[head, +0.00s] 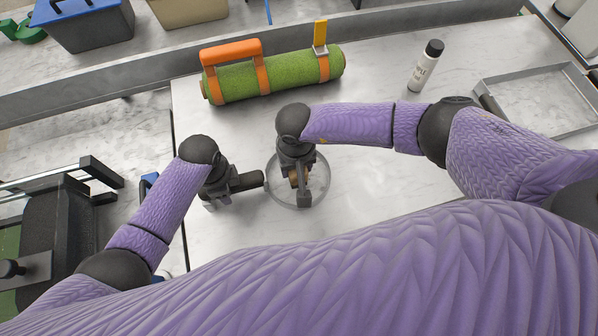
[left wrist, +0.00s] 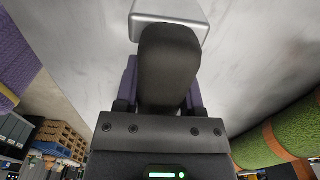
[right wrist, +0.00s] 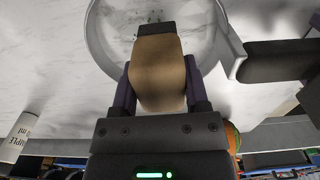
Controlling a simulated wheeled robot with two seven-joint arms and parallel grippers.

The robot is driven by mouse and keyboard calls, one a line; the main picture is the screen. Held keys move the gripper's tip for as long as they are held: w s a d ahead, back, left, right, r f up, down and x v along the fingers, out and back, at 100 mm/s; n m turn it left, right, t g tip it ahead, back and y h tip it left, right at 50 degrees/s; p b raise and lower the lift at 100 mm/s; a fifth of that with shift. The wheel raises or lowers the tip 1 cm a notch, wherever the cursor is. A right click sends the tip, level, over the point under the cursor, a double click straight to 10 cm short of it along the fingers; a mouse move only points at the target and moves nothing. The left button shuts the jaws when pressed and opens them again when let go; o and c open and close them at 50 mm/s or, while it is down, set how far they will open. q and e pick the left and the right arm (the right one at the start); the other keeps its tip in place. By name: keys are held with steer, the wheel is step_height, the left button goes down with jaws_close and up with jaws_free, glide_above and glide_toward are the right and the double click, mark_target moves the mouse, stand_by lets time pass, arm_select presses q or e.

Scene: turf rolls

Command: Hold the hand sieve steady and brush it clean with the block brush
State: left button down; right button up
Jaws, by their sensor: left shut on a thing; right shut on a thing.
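The round hand sieve (head: 323,185) lies low over the pale worktop near the centre in the head view. Its dark handle (head: 249,180) points left, into my left gripper (head: 228,184), which is shut on it. The handle fills the middle of the left wrist view (left wrist: 168,65). My right gripper (head: 302,186) is over the sieve, shut on the tan block brush (right wrist: 158,72). In the right wrist view the brush's dark end overlaps the sieve (right wrist: 207,30), where a few dark specks show. Whether the bristles touch the mesh is hidden.
A green turf roll (head: 285,77) with orange straps and handle lies behind the sieve. A white bottle (head: 424,68) with a black cap stands to its right. A shallow metal tray (head: 487,104) is at the far right. Bare worktop lies between bottle and sieve.

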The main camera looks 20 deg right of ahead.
mark_target(306, 182)
steer(key=shift+w, duration=1.9)
steer(key=shift+w+d, duration=0.15)
steer(key=shift+d, duration=0.5)
steer(key=shift+s+a, duration=0.1)
steer(key=shift+s, duration=3.7)
steer(key=shift+w, duration=3.85)
steer(key=shift+r, duration=0.7)
jaws_close()
step_height(306, 182, up, 5)
steer(key=shift+r, duration=0.1)
steer(key=shift+a, duration=0.15)
